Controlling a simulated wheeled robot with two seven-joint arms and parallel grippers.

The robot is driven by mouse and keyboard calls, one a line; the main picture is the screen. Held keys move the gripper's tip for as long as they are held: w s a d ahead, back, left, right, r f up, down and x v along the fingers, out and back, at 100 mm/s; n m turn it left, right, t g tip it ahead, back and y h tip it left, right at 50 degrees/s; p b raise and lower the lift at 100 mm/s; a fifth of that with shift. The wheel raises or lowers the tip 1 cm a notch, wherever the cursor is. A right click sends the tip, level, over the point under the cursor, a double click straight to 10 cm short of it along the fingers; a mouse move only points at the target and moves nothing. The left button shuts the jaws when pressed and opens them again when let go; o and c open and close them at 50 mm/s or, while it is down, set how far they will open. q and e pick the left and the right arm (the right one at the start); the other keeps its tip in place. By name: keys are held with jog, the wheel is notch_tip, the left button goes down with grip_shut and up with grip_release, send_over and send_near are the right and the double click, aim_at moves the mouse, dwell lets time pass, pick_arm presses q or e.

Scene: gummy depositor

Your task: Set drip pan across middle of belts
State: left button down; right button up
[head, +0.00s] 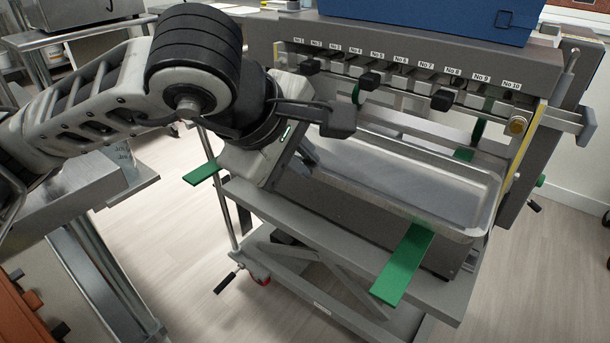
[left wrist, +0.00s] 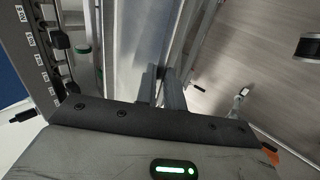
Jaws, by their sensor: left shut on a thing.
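The drip pan (head: 400,185) is a long shallow metal tray. It lies under the row of numbered slots of the depositor, over the green belts. One belt (head: 405,262) sticks out in front of the pan at the right, and another (head: 204,172) sticks out at the left. My left gripper (head: 306,160) is shut on the pan's near rim towards its left end; its arm hides that end. In the left wrist view, the fingers (left wrist: 162,88) meet at the edge of the pan (left wrist: 130,45). My right gripper is not in view.
The depositor's front (head: 420,70) with black knobs stands close behind the pan. A grey lift cart (head: 330,250) is underneath. A steel table (head: 80,190) stands at the left. A blue box (head: 440,18) sits on top. Floor is open in front.

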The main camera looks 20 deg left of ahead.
pick_arm(q)
jog(key=shift+w+a+f, duration=0.1)
jog(key=shift+w+f, duration=0.1)
jog(key=shift+f, duration=0.8)
jog(key=shift+w+f, duration=0.15)
jog(key=shift+f, duration=0.8)
jog(key=c, duration=1.5)
grip_release()
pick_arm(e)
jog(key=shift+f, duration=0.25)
